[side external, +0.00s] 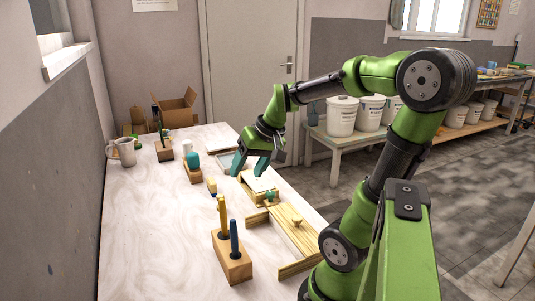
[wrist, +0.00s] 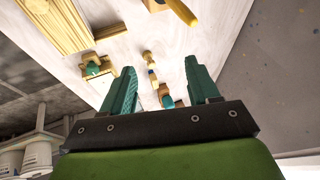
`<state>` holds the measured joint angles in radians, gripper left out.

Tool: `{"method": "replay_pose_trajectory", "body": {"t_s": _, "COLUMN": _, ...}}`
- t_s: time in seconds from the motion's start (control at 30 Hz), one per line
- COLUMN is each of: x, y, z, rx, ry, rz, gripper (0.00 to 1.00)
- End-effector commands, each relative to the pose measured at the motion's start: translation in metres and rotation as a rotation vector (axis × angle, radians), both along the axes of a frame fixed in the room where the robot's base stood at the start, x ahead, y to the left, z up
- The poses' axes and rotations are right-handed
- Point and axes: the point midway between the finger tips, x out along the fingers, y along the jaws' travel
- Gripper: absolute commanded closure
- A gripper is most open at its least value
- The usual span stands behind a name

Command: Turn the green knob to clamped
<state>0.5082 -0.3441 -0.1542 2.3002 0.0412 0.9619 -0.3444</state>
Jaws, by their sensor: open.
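The green knob (side external: 270,196) is a small teal piece on a wooden fixture (side external: 256,190) near the table's right edge. In the wrist view the knob (wrist: 93,69) is left of my fingers, with a wooden block around it. Which way it is turned is too small to tell. My gripper (side external: 249,165) is open and empty above the table, farther back than the knob and apart from it. Its two teal fingers (wrist: 160,70) show spread in the wrist view.
A long wooden frame (side external: 297,221) lies in front of the fixture. A block with yellow and blue handles (side external: 231,266) stands at the front. A teal-topped block (side external: 193,172) and a mug (side external: 126,152) are farther back. The table's left side is clear.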

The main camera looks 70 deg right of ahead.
Motion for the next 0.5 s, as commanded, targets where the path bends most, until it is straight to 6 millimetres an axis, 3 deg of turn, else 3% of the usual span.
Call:
{"method": "replay_pose_trajectory", "body": {"t_s": 0.03, "x": -0.01, "y": -0.043, "z": -0.008, "rx": -0.007, "ry": 0.033, "rz": -0.029, "gripper": 0.4}}
{"method": "replay_pose_trajectory", "body": {"t_s": 0.1, "x": -0.026, "y": -0.088, "z": -0.015, "rx": -0.038, "ry": 0.064, "rz": 0.002, "gripper": 0.4}}
{"method": "replay_pose_trajectory", "body": {"t_s": 0.2, "x": -0.051, "y": -0.137, "z": -0.023, "rx": -0.088, "ry": 0.093, "rz": 0.087, "gripper": 0.4}}
{"method": "replay_pose_trajectory", "body": {"t_s": 0.3, "x": -0.067, "y": -0.165, "z": -0.026, "rx": -0.15, "ry": 0.106, "rz": 0.212, "gripper": 0.4}}
{"method": "replay_pose_trajectory", "body": {"t_s": 0.5, "x": -0.064, "y": -0.173, "z": -0.016, "rx": -0.263, "ry": 0.094, "rz": 0.459, "gripper": 0.4}}
